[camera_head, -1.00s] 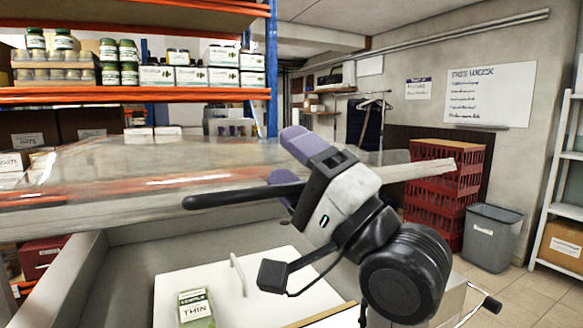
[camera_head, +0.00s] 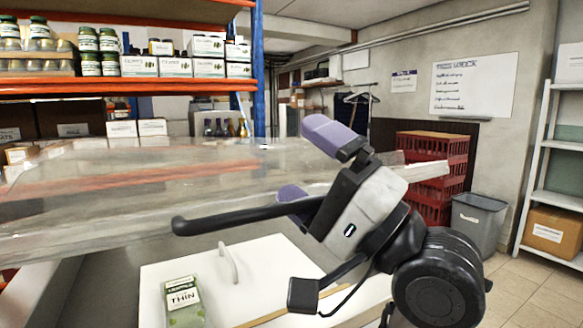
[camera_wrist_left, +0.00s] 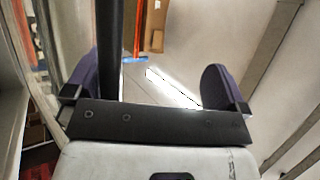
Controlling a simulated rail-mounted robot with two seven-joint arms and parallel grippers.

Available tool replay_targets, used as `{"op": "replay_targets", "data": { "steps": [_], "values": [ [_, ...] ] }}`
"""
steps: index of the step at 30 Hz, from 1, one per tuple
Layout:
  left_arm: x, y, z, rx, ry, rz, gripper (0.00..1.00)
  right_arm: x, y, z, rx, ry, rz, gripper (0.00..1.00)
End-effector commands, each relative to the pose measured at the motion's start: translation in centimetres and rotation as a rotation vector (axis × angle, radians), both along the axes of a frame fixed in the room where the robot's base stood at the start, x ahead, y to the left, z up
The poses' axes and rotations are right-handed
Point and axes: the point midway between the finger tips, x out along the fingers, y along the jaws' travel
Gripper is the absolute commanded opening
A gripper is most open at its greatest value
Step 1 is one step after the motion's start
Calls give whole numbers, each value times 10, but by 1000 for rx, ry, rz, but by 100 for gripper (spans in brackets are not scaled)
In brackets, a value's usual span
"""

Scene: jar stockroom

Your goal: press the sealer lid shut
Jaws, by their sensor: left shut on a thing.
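The sealer lid (camera_head: 120,205) is a large clear panel that spans the left and middle of the head view. It is raised, with a gap between it and the white bed below. My left gripper (camera_head: 306,163), with purple finger pads, is at the lid's right part. My right gripper is not in view.
Behind are shelves with jars and boxes (camera_head: 195,66). Red crates (camera_head: 430,160), a grey bin (camera_head: 478,222) and a metal rack (camera_head: 535,150) stand at the right. Bare floor shows at lower right.

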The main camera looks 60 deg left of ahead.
Motion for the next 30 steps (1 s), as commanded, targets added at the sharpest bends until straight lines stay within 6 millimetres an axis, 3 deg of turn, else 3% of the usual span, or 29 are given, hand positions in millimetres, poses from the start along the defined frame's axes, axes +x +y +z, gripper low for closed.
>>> {"op": "replay_targets", "data": {
  "steps": [1, 30],
  "values": [
    [6, -19, 9, 52, 13, -22, 81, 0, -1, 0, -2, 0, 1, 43],
    [24, -70, -26, 52, 14, -13, 82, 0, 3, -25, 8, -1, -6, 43]
  ]
}}
